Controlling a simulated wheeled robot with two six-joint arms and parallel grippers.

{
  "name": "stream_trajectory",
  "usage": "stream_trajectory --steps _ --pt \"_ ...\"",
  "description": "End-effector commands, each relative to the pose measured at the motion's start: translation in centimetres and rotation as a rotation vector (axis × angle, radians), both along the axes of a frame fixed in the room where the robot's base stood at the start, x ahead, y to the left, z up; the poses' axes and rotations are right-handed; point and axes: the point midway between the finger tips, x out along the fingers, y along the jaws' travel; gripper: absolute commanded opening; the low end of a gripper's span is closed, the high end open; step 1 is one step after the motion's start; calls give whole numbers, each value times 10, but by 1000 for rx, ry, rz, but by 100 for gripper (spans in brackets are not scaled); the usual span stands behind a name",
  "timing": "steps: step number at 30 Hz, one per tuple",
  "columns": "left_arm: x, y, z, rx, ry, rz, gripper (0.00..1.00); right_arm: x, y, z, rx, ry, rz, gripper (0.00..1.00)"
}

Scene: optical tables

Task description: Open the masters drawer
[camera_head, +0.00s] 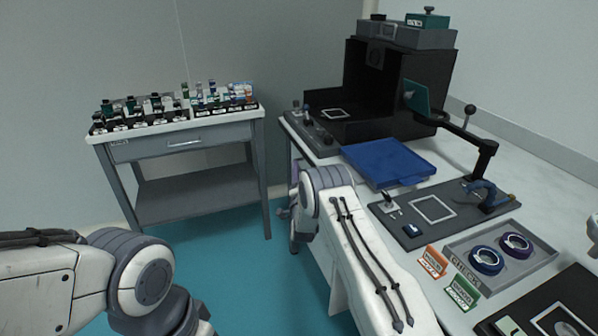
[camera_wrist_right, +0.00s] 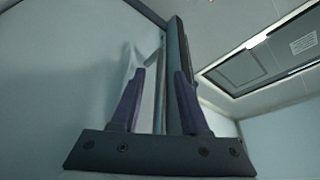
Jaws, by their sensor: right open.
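A drawer (camera_head: 152,149) with a silver bar handle (camera_head: 184,143) is in the front of the grey side table at the left of the head view. It looks shut. A small label at its left end is too small to read. My right gripper (camera_head: 286,212) is partly hidden behind my right wrist, low and to the right of that table, apart from the handle. In the right wrist view its two purple fingers (camera_wrist_right: 159,88) stand apart. A dark upright bar shows between or behind them; I cannot tell which. My left gripper is out of sight.
The side table (camera_head: 255,113) carries racks of several small bottles. The white bench (camera_head: 463,155) on the right holds a black enclosure (camera_head: 364,78), a blue tray (camera_head: 388,160) and a grey tray with tape rolls. Teal floor (camera_head: 228,262) is clear between my arms.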

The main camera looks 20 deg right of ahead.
Motion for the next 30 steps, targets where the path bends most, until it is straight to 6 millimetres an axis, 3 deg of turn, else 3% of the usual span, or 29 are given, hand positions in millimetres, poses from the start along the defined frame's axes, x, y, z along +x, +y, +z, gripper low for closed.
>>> stream_trajectory --steps 6,14,18,30 --pt "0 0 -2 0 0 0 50 13 -4 3 0 1 1 45" --pt "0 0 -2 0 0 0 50 14 -4 3 -1 2 0 45" --pt "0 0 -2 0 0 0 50 14 -4 3 -1 2 0 0" --pt "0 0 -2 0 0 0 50 14 -4 3 0 2 0 0"
